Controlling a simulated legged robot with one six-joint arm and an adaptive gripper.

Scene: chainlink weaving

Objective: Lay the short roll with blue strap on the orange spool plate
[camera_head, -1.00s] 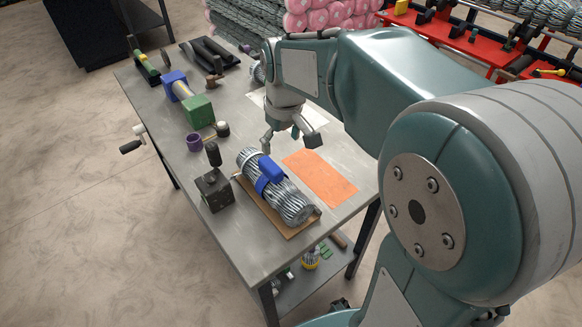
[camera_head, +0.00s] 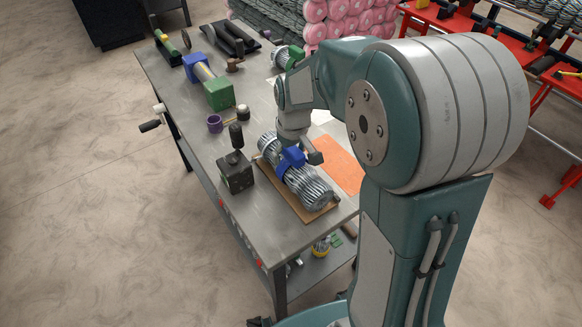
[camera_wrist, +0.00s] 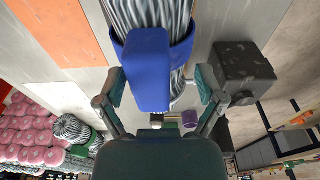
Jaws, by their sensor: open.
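The short roll with blue strap (camera_head: 306,187) is a silvery wire roll lying on a brown board (camera_head: 318,214) on the grey workbench. Its blue strap (camera_wrist: 147,68) fills the middle of the wrist view. My gripper (camera_wrist: 160,88) is open, with one finger on each side of the strapped roll; it also shows over the roll in the head view (camera_head: 298,158). I cannot tell whether the fingers touch the roll. The orange spool plate (camera_head: 343,165) lies flat and bare beside the roll, to its right; it shows at upper left in the wrist view (camera_wrist: 58,30).
A dark block with a knob (camera_head: 237,172) stands close left of the roll. A purple cup (camera_head: 215,124), a green block (camera_head: 219,95) and a green-strapped roll (camera_head: 287,56) are farther back on the bench. Pink-ended rolls (camera_head: 335,25) are stacked behind.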

